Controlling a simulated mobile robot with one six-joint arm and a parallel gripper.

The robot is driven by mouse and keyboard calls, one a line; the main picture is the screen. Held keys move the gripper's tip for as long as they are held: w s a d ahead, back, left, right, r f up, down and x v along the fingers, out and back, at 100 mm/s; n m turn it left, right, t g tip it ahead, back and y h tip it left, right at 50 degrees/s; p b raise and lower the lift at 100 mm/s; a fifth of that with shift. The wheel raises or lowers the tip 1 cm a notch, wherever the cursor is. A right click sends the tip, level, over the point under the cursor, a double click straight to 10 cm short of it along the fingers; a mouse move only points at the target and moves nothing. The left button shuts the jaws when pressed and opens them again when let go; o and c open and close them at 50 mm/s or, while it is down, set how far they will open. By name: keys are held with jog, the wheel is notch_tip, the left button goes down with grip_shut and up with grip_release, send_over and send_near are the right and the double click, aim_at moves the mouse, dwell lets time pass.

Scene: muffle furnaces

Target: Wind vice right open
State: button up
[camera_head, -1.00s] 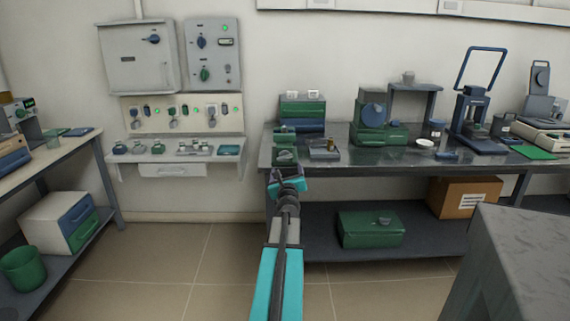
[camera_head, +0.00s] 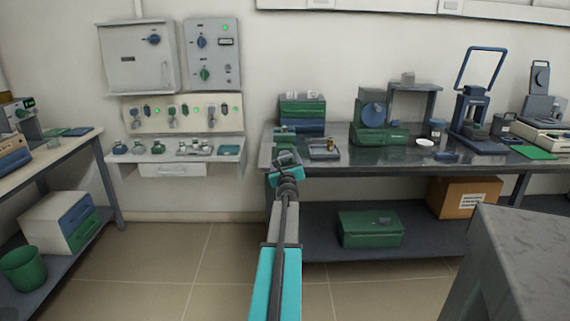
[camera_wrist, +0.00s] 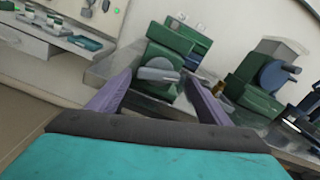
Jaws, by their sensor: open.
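The green vice (camera_wrist: 165,57) stands at the near left corner of the grey bench. In the wrist view its grey handle (camera_wrist: 158,74) faces me, lying roughly crosswise. My gripper (camera_wrist: 157,77) is open, with one purple finger on each side of the handle in the picture. I cannot tell whether the fingers touch it, and nothing is clearly gripped. In the head view my gripper (camera_head: 287,158) is in front of the vice (camera_head: 284,136) and hides most of it.
Behind the vice stands a green and blue drawer box (camera_head: 303,112). A small tray (camera_head: 323,150) with a brass-coloured piece is just right of it. A green machine (camera_head: 378,122) is farther right. A wall shelf (camera_head: 172,152) is on the left; open floor lies between.

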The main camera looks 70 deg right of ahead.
jog(key=shift+w+d, duration=0.15)
jog(key=shift+d, duration=0.25)
